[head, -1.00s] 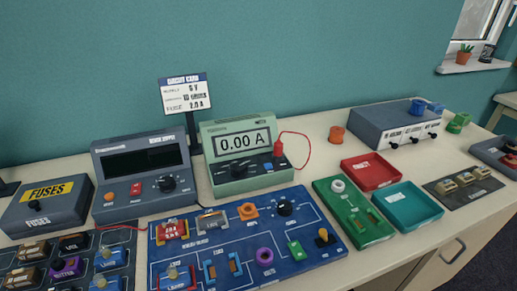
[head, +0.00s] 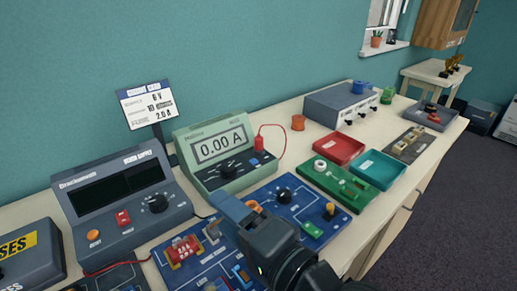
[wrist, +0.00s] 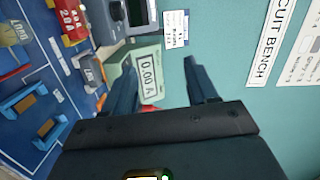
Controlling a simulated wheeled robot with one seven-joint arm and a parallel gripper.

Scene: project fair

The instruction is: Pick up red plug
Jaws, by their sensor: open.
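The red plug (head: 258,143) stands upright at the right side of the green meter (head: 216,152), with a thin red lead looping from it. My gripper (head: 236,204) is in front of the meter, over the blue circuit board, lower and nearer than the plug. It is open and empty, apart from the plug. In the wrist view, the two fingers (wrist: 160,66) stand apart with the meter's display (wrist: 148,75) behind them. A small red patch (wrist: 149,108) shows low between the fingers, mostly hidden by the gripper body; I cannot tell for certain that it is the plug.
The blue circuit board (head: 285,192) lies under my arm, partly hidden. The power supply (head: 122,200) stands left of the meter, and a circuit card (head: 146,103) on a post stands behind. Red (head: 338,148) and teal (head: 378,169) trays lie to the right, with an orange spool (head: 298,122) beyond the meter.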

